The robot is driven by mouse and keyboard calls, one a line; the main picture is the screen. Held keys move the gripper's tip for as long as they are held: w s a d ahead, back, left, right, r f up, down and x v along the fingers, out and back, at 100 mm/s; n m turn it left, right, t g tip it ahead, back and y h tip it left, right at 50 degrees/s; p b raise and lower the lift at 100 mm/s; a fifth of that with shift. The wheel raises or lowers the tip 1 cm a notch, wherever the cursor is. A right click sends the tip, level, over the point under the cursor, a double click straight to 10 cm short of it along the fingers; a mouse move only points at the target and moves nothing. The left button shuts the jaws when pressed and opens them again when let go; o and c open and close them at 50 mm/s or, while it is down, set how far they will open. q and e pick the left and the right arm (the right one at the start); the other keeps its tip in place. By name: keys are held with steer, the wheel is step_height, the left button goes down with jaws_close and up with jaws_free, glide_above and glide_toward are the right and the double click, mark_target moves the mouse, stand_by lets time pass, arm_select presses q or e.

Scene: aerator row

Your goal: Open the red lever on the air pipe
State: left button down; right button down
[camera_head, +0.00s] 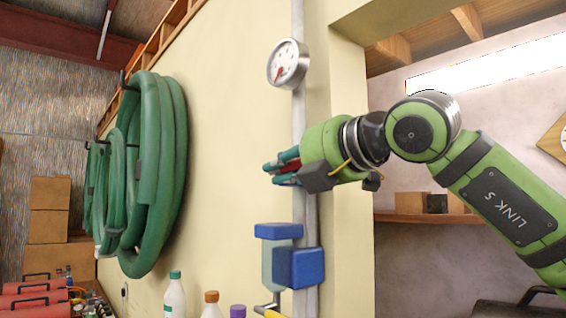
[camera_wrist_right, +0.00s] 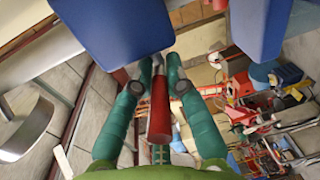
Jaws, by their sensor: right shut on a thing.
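The red lever (camera_wrist_right: 159,108) shows in the right wrist view as a red handle between the two teal fingers of my right gripper (camera_wrist_right: 159,72). The gripper is shut on it. In the head view my right gripper (camera_head: 283,168) is at the grey vertical air pipe (camera_head: 298,120), below the gauge, and only a little red of the lever (camera_head: 292,167) shows between the fingers. The gripper hides the lever's joint with the pipe. My left gripper is in neither view.
A round white gauge (camera_head: 286,65) sits on the pipe above the gripper. A blue-capped filter unit (camera_head: 298,268) is on the pipe below it. Green hoses (camera_head: 160,160) hang on the wall at left. Bottles (camera_head: 175,297) stand at the bottom. A wall opening with a shelf (camera_head: 410,218) is at right.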

steer(key=r+g+h+p, duration=0.1)
steer(key=g+p, duration=0.1)
steer(key=p, duration=0.2)
steer(key=shift+a+r+h, duration=0.1)
steer(key=shift+h, duration=0.3)
steer(key=shift+w+g+p, duration=0.1)
steer(key=shift+g+p, duration=0.3)
steer(key=shift+p, duration=0.05)
steer(key=shift+g+h+p, duration=0.35)
steer(key=shift+g+h, duration=0.35)
steer(key=shift+g, duration=0.1)
steer(key=c, duration=1.5)
jaws_free()
